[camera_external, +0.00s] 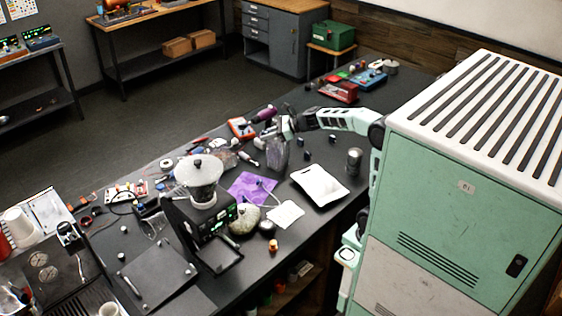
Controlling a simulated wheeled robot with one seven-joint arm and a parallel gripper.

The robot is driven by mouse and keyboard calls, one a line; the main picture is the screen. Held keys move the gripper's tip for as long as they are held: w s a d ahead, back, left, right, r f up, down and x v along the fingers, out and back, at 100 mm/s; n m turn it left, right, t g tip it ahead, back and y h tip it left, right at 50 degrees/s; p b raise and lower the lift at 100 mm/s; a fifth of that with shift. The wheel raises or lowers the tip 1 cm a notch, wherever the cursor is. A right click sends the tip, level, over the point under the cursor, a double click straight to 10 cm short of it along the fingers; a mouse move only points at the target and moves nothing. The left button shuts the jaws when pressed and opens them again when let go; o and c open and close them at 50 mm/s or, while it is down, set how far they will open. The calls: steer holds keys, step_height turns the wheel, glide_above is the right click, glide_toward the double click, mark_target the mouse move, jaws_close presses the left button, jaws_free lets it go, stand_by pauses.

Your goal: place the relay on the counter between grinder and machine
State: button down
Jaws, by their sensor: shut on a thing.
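My gripper (286,130) is at the end of the pale green arm, over the middle of the dark counter (325,206). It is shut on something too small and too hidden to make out. I cannot tell whether that is the relay, and I cannot pick out the relay elsewhere. The grinder (204,190), black with a clear hopper, stands left of and nearer than my gripper. The machine (45,272), dark with a metal top, is at the lower left. Between them lies a flat dark panel (157,276).
A translucent grey item (277,154) is just below my gripper. Small parts crowd the far edge.

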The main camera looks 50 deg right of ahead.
steer(key=f, duration=2)
steer(key=shift+w+a+f, duration=0.1)
steer(key=shift+a+f, duration=0.3)
steer(key=p, duration=0.6)
glide_above(229, 180)
steer(key=shift+s+f, duration=0.25)
steer(key=shift+f, duration=1)
step_height(229, 180, down, 4)
steer(key=shift+r, duration=0.1)
steer(key=shift+w+a+f+p, duration=0.1)
steer(key=shift+w+f+p, duration=0.1)
steer(key=shift+f+p, duration=0.25)
